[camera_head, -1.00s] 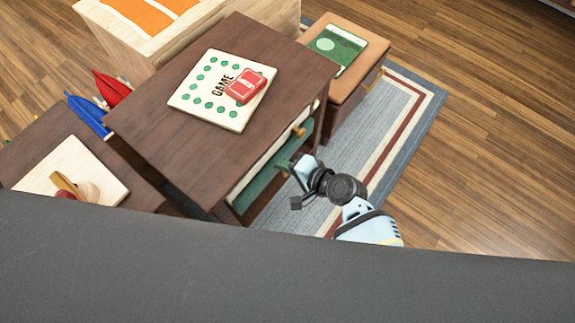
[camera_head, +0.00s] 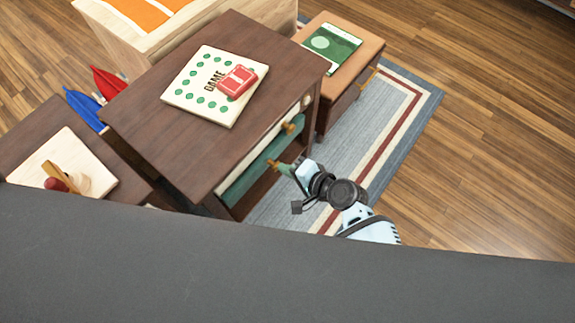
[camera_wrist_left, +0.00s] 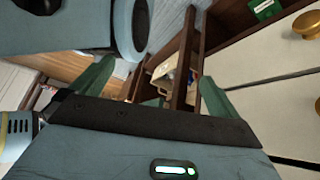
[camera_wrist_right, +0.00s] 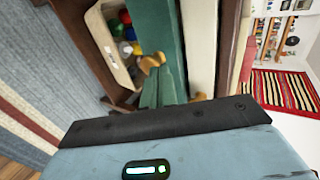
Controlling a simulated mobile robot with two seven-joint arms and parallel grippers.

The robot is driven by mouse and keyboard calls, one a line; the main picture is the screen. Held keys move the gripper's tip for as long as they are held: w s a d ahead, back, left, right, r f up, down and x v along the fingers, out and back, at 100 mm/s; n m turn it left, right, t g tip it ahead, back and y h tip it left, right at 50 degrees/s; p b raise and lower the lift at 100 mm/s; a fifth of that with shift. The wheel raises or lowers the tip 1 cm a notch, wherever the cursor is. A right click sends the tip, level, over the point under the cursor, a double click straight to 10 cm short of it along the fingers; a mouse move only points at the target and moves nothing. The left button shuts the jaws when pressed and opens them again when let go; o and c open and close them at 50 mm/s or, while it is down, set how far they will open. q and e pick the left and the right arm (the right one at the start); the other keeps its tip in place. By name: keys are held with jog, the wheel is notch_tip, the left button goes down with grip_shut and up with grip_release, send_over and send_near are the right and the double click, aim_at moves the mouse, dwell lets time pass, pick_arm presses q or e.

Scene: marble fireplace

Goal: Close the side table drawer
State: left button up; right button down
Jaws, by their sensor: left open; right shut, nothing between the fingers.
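The dark wood side table (camera_head: 150,112) stands left of centre in the head view. Its green drawer (camera_head: 237,188) is below a cream drawer front (camera_head: 291,119); the green one has a gold knob (camera_head: 272,163). My right gripper (camera_head: 288,171) is shut and empty beside that knob. In the right wrist view, the shut fingers (camera_wrist_right: 160,92) are close to the gold knob (camera_wrist_right: 151,63) and green front (camera_wrist_right: 170,30); contact is unclear. How far the drawer stands out is hard to tell. My left gripper (camera_wrist_left: 155,90) is open and empty in its wrist view, outside the head view.
A game board (camera_head: 190,78) with a red box (camera_head: 237,81) lies on the tabletop. A smaller brown table (camera_head: 364,60) stands behind to the right. A toy bin (camera_wrist_right: 98,33) is under the drawer. Rug and bare floor are free to the right.

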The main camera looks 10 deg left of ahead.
pick_arm(q)
jog(key=shift+p+v, duration=1)
jog(key=shift+p, duration=0.1)
pick_arm(e)
jog(key=v, duration=1)
pick_arm(q)
jog(key=shift+w+d+r, duration=0.1)
jog(key=shift+w+d, duration=0.05)
jog(key=shift+c, duration=1)
jog(key=shift+w, duration=0.25)
jog(key=c, duration=0.9)
pick_arm(e)
jog(key=s+d+f+n+h, duration=0.15)
jog(key=s+d+f, duration=0.25)
jog(key=s, duration=0.4)
jog(key=s+d+f+n+h, duration=0.1)
jog(key=s+d+f+h, duration=0.25)
jog(key=s, duration=0.45)
pick_arm(q)
jog(key=shift+c, duration=1.5)
jog(key=shift+s, duration=0.15)
pick_arm(e)
jog(key=s+d+r+n+h, duration=0.2)
jog(key=s+d+n, duration=0.3)
jog(key=s+d, duration=0.4)
jog(key=s+h, duration=0.1)
jog(key=s, duration=0.4)
jog(key=shift+s+r, duration=0.2)
jog(key=shift+s, duration=0.15)
